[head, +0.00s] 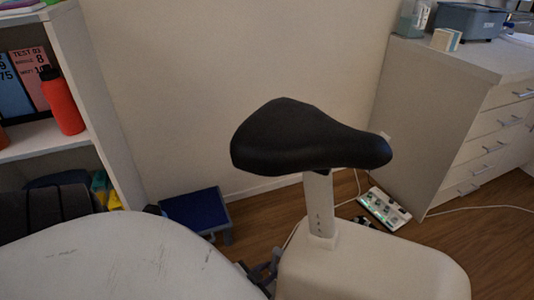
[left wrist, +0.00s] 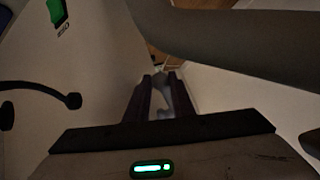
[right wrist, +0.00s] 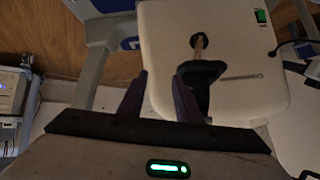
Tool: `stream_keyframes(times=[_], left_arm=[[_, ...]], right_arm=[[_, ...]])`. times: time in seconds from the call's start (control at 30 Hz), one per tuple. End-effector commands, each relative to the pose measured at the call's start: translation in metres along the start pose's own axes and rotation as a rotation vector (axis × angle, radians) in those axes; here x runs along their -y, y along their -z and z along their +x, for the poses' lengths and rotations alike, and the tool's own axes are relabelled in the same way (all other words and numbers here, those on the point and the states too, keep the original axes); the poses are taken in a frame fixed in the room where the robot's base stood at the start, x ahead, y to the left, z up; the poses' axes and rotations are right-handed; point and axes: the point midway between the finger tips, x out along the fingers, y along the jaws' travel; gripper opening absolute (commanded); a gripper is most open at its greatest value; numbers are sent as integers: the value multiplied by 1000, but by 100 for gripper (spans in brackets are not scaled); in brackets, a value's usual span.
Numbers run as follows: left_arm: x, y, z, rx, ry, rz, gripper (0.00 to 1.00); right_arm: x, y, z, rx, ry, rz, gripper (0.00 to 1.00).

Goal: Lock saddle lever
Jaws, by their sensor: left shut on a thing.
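The black saddle (head: 305,138) sits on a pale upright post (head: 319,205) that rises from a cream-coloured body (head: 370,270). My left gripper (head: 262,274) is low at the body's left side, partly hidden by my pale arm link. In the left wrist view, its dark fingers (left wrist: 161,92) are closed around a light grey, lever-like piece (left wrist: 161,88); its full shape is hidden. My right gripper (right wrist: 158,92) shows only in the right wrist view, with its fingers apart and nothing seen between them. A black fitting (right wrist: 203,72) lies beyond its right finger, on a pale panel.
A shelf with a red bottle (head: 63,102) stands at the left. A blue-topped step (head: 196,210) is on the floor by the wall. A drawer cabinet (head: 440,110) is at the right, with a power strip (head: 384,209) and cables on the wooden floor before it.

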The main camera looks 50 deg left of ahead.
Motion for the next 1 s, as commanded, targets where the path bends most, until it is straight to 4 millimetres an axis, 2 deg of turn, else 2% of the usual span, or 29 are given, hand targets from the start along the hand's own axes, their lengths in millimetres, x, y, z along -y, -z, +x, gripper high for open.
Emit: stream_keyframes(times=[0.03,0.13,0.33,0.67,0.7,0.73,1.0], left_arm=[[-2,-5,4,-14,7,-3,0],[-1,-4,5,-42,18,1,0],[0,-2,5,-67,28,5,0],[0,-1,5,-69,29,5,0],[0,-1,5,-69,29,5,25],[0,-1,5,-69,29,6,29],[0,-1,5,-70,29,6,29]], right_arm=[[0,-6,3,-2,3,7,31],[2,-8,3,-6,5,16,31],[4,-1,3,-25,8,28,31],[5,-2,2,-25,9,32,31],[5,-2,2,-24,9,32,31],[5,-2,2,-24,9,32,31],[5,-3,2,-20,9,31,31]])
